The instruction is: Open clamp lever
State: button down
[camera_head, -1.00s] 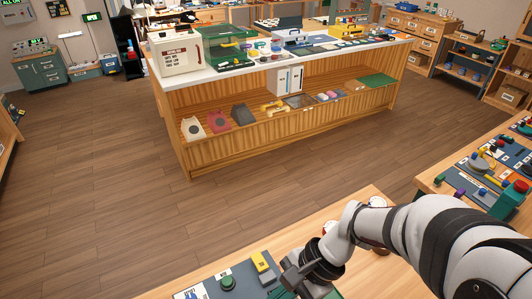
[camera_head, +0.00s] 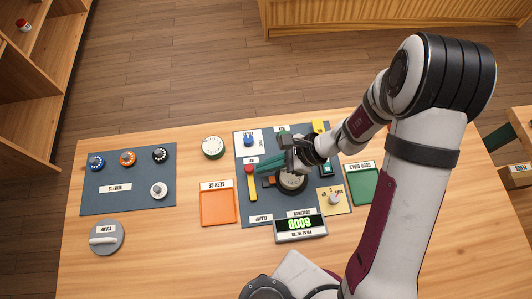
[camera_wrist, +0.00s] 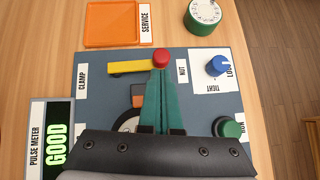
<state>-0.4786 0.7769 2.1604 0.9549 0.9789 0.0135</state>
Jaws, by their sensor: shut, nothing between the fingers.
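The clamp lever (camera_head: 252,187) is a yellow bar with a red knob at one end, on a dark blue-grey panel. In the wrist view the bar (camera_wrist: 128,68) runs left from the red knob (camera_wrist: 161,59), towards the "CLAMP" label (camera_wrist: 82,78). My gripper (camera_head: 258,168) has teal fingers, shut and empty, pointing at the knob. In the wrist view the shut fingertips (camera_wrist: 160,75) are right at the knob; I cannot tell whether they touch. My fingers partly hide a round dial assembly (camera_head: 291,184).
A pulse meter (camera_head: 300,226) stands at the panel's front edge; its wrist-view display reads "GOOD". A blue knob (camera_head: 248,141), a green button (camera_wrist: 229,128), an orange service tray (camera_head: 217,205) and a green tray (camera_head: 363,185) are nearby. Bare wood lies left of the service tray.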

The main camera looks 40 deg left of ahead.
aim_at(250, 166)
jog(key=a+n+g+h, duration=0.1)
jog(key=a+n, duration=0.1)
jog(key=n, duration=0.1)
jog(key=shift+s+g+h, duration=0.3)
jog(key=shift+g+h, duration=0.1)
jog(key=shift+s+a+n, duration=0.35)
jog(key=shift+a+n, duration=0.05)
